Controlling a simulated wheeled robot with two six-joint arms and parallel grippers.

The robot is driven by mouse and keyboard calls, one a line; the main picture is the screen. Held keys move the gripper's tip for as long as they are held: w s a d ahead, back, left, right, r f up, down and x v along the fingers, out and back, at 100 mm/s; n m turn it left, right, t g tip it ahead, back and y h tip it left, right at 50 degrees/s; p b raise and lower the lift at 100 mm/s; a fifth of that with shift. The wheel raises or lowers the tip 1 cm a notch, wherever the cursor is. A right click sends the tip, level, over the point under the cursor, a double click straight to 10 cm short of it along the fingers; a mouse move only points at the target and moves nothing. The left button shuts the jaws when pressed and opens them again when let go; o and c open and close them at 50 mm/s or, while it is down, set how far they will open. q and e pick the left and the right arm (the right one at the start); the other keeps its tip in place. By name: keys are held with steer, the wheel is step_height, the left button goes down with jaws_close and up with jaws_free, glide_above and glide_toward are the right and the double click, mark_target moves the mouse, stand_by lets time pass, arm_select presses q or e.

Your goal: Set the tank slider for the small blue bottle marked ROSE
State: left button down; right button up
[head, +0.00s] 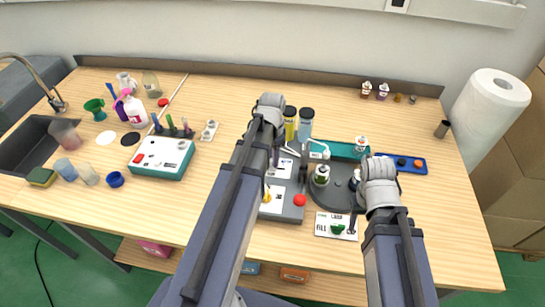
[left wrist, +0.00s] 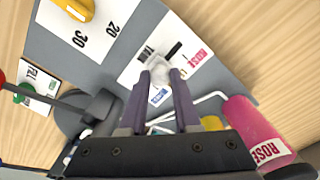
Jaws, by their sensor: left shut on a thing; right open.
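My left gripper (head: 275,155) is over the upper part of the grey control panel (head: 290,210). In the left wrist view its jaws (left wrist: 160,80) are shut on a pale slider knob (left wrist: 162,73) on the white TANK card (left wrist: 140,62). A black slot shows beside the knob, with a pink ROSE label (left wrist: 200,58) near one end and a blue label (left wrist: 158,97) partly behind the jaws. A pink tank marked ROSE (left wrist: 262,140) stands beside the panel. My right gripper (head: 356,203) is open near the dark round tray (head: 325,197). I cannot make out the small blue bottle.
Yellow (head: 290,124) and blue (head: 306,124) tanks stand behind the panel. A green-and-white bottle (head: 322,176) is on the tray. A yellow knob (left wrist: 80,8) sits on the numbered card. A FILL card (head: 337,226) lies in front.

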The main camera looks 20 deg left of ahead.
arm_select(q)
steer(key=a, duration=0.2)
steer(key=s+a, duration=0.1)
steer(key=shift+a, duration=0.4)
steer(key=shift+d, duration=0.1)
arm_select(e)
steer(key=shift+d, duration=0.1)
arm_select(q)
steer(key=c, duration=0.6)
jaws_free()
steer(key=shift+r, duration=0.15)
arm_select(e)
steer(key=shift+r, duration=0.15)
arm_select(q)
step_height(320, 180, up, 8)
steer(key=p, duration=0.8)
steer(key=shift+f, duration=0.25)
arm_select(e)
step_height(320, 180, up, 8)
steer(key=shift+f, duration=0.25)
